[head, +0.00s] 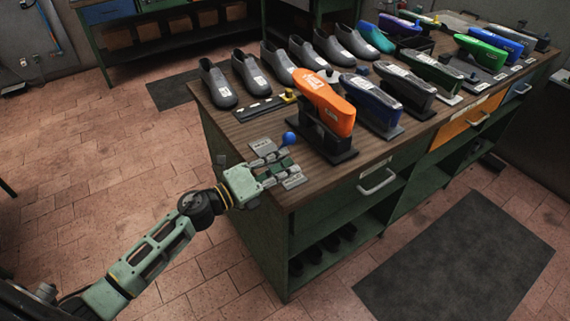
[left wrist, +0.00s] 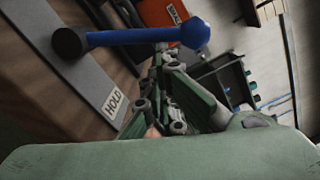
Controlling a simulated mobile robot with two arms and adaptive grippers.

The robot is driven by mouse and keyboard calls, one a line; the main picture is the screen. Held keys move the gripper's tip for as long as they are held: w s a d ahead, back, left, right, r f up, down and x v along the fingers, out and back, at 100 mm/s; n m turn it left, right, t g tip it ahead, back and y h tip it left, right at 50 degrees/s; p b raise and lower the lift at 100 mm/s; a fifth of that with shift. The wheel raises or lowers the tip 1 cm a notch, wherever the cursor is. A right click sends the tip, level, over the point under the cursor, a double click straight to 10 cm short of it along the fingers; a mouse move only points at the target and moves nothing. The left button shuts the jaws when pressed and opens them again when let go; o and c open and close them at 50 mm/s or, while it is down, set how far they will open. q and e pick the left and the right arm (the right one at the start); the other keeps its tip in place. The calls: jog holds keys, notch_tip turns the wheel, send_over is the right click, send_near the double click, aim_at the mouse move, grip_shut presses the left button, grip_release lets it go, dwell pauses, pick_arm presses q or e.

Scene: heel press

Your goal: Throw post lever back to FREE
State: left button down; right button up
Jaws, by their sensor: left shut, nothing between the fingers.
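The post lever shows in the left wrist view as a blue rod (left wrist: 130,37) with a round blue knob, leading from a dark round pivot (left wrist: 68,42). Its blue knob (head: 289,138) shows in the head view near the front left corner of the bench. A grey plate with a HOLD label (left wrist: 114,105) lies beside the lever. My left gripper (head: 287,164) is shut and empty, beside the lever. In the left wrist view its fingers (left wrist: 161,70) lie close by the rod; whether they touch it is unclear. I cannot read a FREE label. My right gripper is out of view.
An orange shoe last (head: 325,100) stands on a black post base (head: 327,150) just right of the lever. Grey lasts (head: 218,85) and coloured lasts fill the wooden bench top (head: 215,97) behind. Open tiled floor (head: 100,170) lies left of the bench.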

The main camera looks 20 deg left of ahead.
pick_arm(q)
jog(key=shift+w+a+r, duration=0.1)
jog(key=shift+a+r, duration=0.05)
jog(key=shift+r, duration=0.15)
jog(key=shift+w+a+r+n+p, duration=0.2)
jog(key=shift+r+n+p, duration=0.15)
jog(key=shift+n+p, duration=0.25)
jog(key=shift+w+a+r+n+p, duration=0.2)
jog(key=shift+r+n+p, duration=0.2)
jog(key=shift+p, duration=0.25)
jog(key=w+a+r+n+p, duration=0.2)
jog(key=w+a+n+p, duration=0.2)
jog(key=a+n, duration=0.2)
jog(key=shift+w+n, duration=0.25)
jog(key=shift+n, duration=0.85)
jog(key=shift+r, duration=0.15)
